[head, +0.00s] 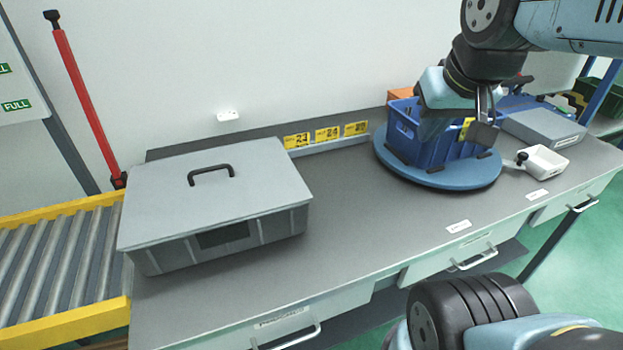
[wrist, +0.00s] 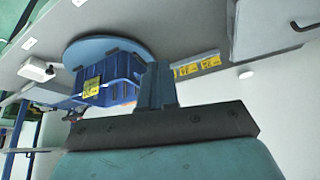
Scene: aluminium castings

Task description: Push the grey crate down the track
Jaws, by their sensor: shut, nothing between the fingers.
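The grey crate (head: 222,190) has a closed lid with a dark handle and sits at the left end of the grey bench. Its left end is beside the track (head: 62,262), a roller conveyor with yellow side rails. Part of the crate shows at the top right of the upside-down wrist view (wrist: 270,25). My gripper (head: 482,133) is shut and empty, in front of the blue bin at the right, well apart from the crate. The shut fingers also show in the wrist view (wrist: 157,85).
A blue bin (head: 402,128) stands on a blue round turntable (head: 440,174). A white scoop-like tray (head: 545,162) and a flat grey box (head: 545,126) lie further right. A red post (head: 85,100) stands behind the track. The bench between crate and turntable is clear.

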